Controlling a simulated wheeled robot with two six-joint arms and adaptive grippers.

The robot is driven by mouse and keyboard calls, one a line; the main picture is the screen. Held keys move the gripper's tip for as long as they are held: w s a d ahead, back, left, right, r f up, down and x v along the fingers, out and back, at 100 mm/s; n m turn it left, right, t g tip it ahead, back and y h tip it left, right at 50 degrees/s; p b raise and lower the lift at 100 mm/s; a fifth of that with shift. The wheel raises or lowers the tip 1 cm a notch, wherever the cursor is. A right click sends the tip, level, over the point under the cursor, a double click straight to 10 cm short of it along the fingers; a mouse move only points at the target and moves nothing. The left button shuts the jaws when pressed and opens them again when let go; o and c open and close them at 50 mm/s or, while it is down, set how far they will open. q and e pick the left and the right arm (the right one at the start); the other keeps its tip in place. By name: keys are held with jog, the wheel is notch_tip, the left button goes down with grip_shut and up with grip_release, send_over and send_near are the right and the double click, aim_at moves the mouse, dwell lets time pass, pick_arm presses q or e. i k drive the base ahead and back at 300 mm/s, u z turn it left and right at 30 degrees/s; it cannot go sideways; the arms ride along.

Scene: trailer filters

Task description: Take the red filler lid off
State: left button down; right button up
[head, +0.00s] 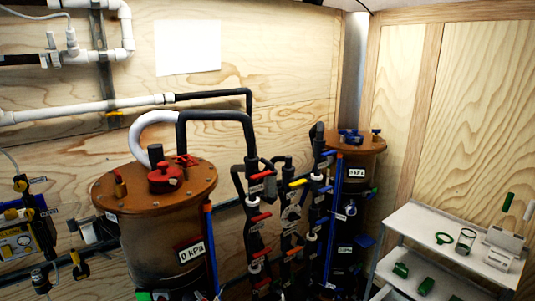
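The red filler lid (165,179) sits on the brown top plate (128,196) of the large left tank in the head view. It looks seated flat, with a raised knob on top. Neither of my grippers shows in the head view, so nothing of mine is seen near the lid.
A black pipe (215,116) and a white hose (150,128) rise just behind the lid. Valve-covered pipes (256,215) and a second tank (360,145) stand right. A white shelf (420,222) holds small items.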

aim_at(162, 175)
jog(key=u, duration=2.7)
jog(key=i, duration=2.55)
jog(key=z, duration=2.85)
jog(key=i, duration=0.25)
jog(key=u, duration=0.2)
